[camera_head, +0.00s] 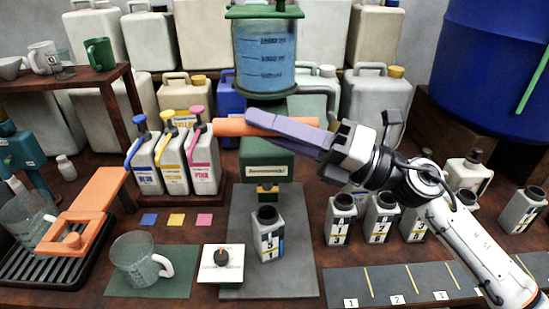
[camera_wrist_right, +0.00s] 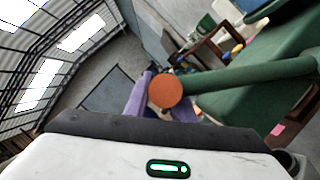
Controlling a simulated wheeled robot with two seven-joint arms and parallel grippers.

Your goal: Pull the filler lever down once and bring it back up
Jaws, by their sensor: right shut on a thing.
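The filler has a blue graduated tank (camera_head: 263,60) above a green body (camera_head: 267,166). Its lever shows as an orange grip (camera_head: 228,128) in front of the filler, below the tank. In the right wrist view the lever's round orange end (camera_wrist_right: 165,89) sits on a green rod (camera_wrist_right: 250,74). My right gripper (camera_head: 258,121), with purple fingers, comes in from the right and is shut on the orange grip; the fingers hide part of it. A bottle marked 5 (camera_head: 267,244) stands upright on the grey mat below the filler's spout. My left gripper is not in view.
Blue, yellow and pink pump bottles (camera_head: 174,160) stand left of the filler. A glass jug (camera_head: 138,260) and a white dial box (camera_head: 221,263) stand in front. Several numbered bottles (camera_head: 381,217) stand right, below my right arm. An orange-armed device (camera_head: 85,215) is at left.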

